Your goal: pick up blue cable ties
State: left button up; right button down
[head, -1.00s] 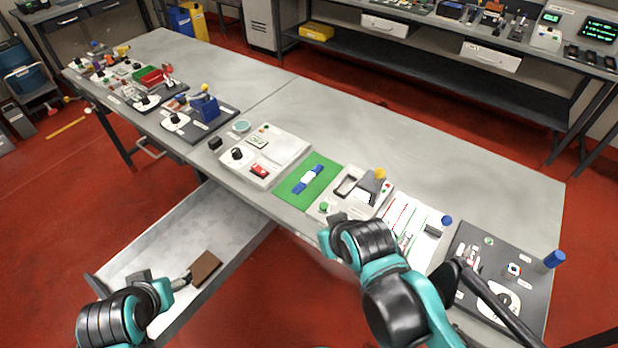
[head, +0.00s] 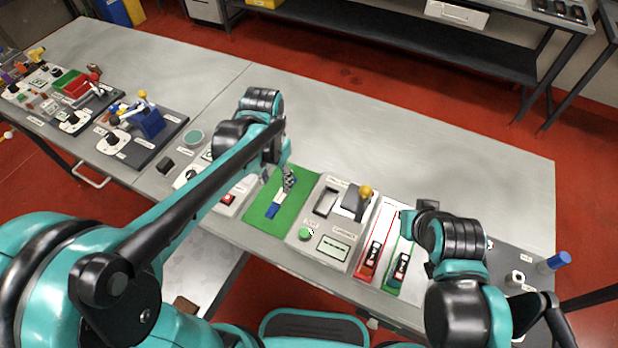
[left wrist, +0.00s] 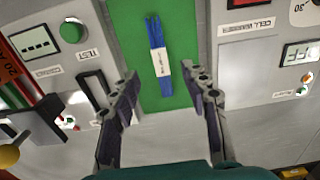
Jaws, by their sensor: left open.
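The blue cable ties (head: 272,211) lie in a bundle on the green mat (head: 296,207), partly covered by my left gripper in the head view. In the left wrist view the bundle (left wrist: 156,32) has a white label band (left wrist: 162,62) around it. My left gripper (left wrist: 165,82) is open, its two fingers apart on either side of the line of the bundle, with nothing between them. In the head view this gripper (head: 279,181) is over the mat. My right wrist is above the panel at the right; its fingers are hidden.
A grey tester with a green button (head: 305,234) stands right of the mat. Another device with a red switch (head: 228,198) stands left of it, partly behind my left arm. Red and green strips (head: 403,262) lie farther right. The table's back half is clear.

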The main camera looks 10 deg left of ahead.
aim_at(279, 198)
pick_arm(q)
jog(key=f, duration=0.1)
jog(key=f+b, duration=0.1)
jog(key=shift+w+d+f, duration=0.25)
jog(key=shift+f, duration=0.1)
jog(key=f+b, duration=0.3)
jog(key=f, duration=0.2)
jog(key=shift+a+f, duration=0.2)
jog(key=shift+s+r, duration=0.1)
grip_shut()
